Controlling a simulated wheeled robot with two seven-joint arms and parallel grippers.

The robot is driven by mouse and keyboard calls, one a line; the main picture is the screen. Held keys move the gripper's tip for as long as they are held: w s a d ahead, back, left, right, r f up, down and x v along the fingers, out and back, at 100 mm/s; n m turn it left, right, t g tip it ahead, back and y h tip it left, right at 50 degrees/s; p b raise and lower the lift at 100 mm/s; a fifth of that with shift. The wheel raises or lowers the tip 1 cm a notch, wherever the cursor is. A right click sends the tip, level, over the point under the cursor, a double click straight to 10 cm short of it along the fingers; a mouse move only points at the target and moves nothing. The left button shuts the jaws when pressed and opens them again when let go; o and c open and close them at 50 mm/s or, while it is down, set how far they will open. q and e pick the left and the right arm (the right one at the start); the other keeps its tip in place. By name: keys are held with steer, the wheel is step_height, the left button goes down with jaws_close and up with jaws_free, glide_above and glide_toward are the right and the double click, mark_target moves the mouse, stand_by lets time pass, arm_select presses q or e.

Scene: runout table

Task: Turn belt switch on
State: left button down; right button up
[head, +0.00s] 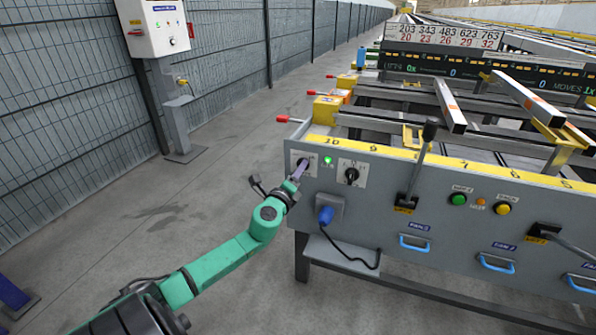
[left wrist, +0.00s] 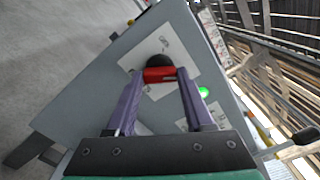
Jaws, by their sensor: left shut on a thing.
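The belt switch is a dark rotary knob with a red bar (left wrist: 160,74) on a white plate (left wrist: 185,62) in the left wrist view. In the head view the plate (head: 307,158) is at the left end of the grey control panel (head: 385,195), and the knob is mostly hidden by my gripper. My left gripper (head: 299,171) has its two purple fingers on either side of the red bar, shut on it. The same gripper shows in the left wrist view (left wrist: 160,76). A green lamp (head: 327,160) is lit beside the plate. My right gripper is not in view.
A second black knob (head: 351,175) sits just right of the lamp. A blue plug (head: 326,214) with a black cable is below. A black lever (head: 417,165) stands out from the panel farther right.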

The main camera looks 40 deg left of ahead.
arm_select(q)
steer(key=shift+f+m, duration=0.1)
steer(key=shift+m, duration=1.2)
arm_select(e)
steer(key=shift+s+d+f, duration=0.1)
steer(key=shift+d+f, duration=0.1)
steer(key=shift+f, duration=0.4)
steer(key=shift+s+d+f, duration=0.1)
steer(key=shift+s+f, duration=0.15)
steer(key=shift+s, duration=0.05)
arm_select(q)
steer(key=shift+c, duration=1.4)
jaws_free()
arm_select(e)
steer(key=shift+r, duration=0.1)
